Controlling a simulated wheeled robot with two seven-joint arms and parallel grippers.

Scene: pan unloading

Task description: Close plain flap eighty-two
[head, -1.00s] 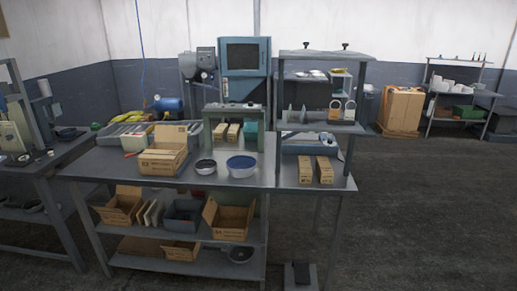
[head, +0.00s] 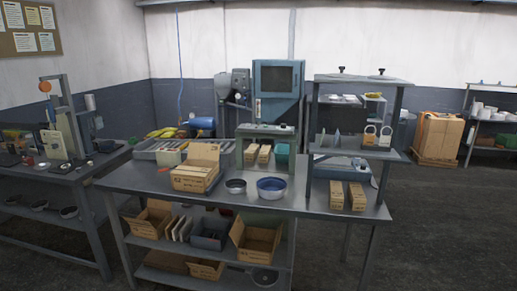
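No flap marked eighty-two can be made out; any lettering is too small to read. A cardboard box (head: 195,178) with a raised flap (head: 204,151) stands on the grey workbench (head: 130,181). Two more open cardboard boxes, a left one (head: 148,219) and a right one (head: 255,243), sit on the shelf below. A lower, flatter box (head: 206,270) is on the bottom level. Neither of my grippers is in view.
Narrow cartons (head: 346,196) lie further right under a raised shelf (head: 360,79). Another bench (head: 95,165) stands at left. The floor at right (head: 450,230) is clear.

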